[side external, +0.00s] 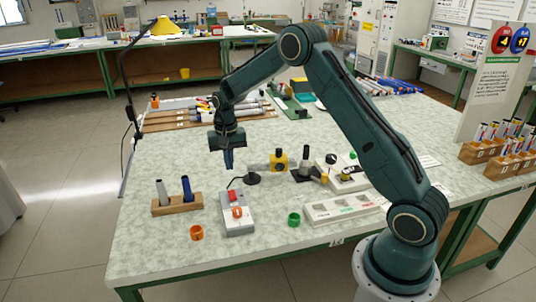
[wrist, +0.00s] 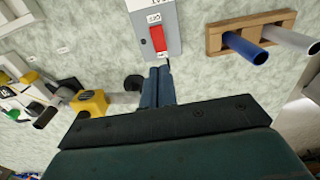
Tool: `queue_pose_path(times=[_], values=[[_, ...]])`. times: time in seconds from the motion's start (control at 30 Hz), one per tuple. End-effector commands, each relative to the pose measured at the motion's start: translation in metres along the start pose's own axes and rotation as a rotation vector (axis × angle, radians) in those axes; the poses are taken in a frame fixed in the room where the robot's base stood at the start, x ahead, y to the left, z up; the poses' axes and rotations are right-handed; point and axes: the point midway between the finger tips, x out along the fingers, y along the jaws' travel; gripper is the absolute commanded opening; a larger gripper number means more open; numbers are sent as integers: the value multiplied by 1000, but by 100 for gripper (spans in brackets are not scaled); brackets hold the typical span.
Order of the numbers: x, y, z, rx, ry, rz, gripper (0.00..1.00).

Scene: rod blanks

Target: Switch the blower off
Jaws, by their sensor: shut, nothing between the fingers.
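A grey switch box (side external: 237,222) stands on the table near the front edge. It has a red rocker switch (side external: 232,196) at its back end and an orange part in front of that. In the wrist view the red rocker (wrist: 158,38) shows just beyond my fingertips, with a small label beside it. My gripper (side external: 229,165) is shut and empty, pointing down above the table behind the box, apart from it. The two fingers (wrist: 159,70) lie together in the wrist view. I cannot tell which way the rocker is tipped.
A wooden block (side external: 177,206) with a grey and a blue rod stands left of the box. An orange ring (side external: 196,232) and a green ring (side external: 294,219) lie nearby. A black round base (side external: 252,178) and a yellow block (side external: 279,160) stand to the right.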

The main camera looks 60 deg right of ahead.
Motion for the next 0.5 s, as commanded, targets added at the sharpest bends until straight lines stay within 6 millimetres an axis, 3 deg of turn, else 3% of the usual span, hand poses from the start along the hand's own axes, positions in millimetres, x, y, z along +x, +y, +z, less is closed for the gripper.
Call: queue_pose_path(times=[0.5], values=[[75,0,0,0,-1,1,0]])
